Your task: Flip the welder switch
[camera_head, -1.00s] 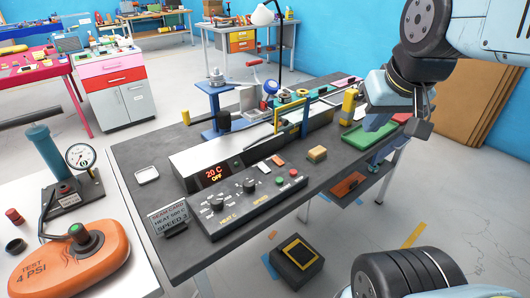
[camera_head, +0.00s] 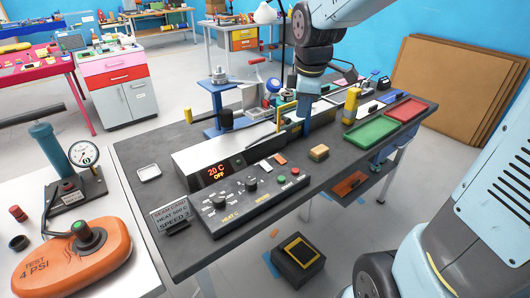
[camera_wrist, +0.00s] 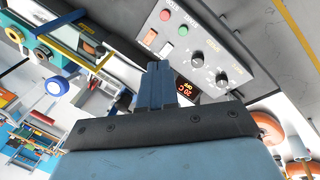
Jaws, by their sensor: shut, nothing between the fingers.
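The welder (camera_head: 215,160) is a long grey machine on the dark workbench. Its display (camera_head: 216,172) reads "20 C OFF". The sloped control panel (camera_head: 228,215) carries two black knobs, a red button (camera_head: 294,170), a green button (camera_head: 282,180), an orange rocker switch (camera_head: 280,158) and a pale rocker beside it. The wrist view shows the orange rocker (camera_wrist: 151,37) and the pale rocker (camera_wrist: 167,47) beyond the fingers. My gripper (camera_head: 306,128) points down behind the panel's right end, apart from the switches. Its blue fingers (camera_wrist: 158,68) are shut and empty.
A sign card (camera_head: 170,214) stands left of the panel. A tan block (camera_head: 319,153), a yellow cylinder (camera_head: 350,104), a green tray (camera_head: 370,133) and a red tray (camera_head: 405,110) are to the right. A yellow-framed guide (camera_head: 284,115) stands close to my gripper.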

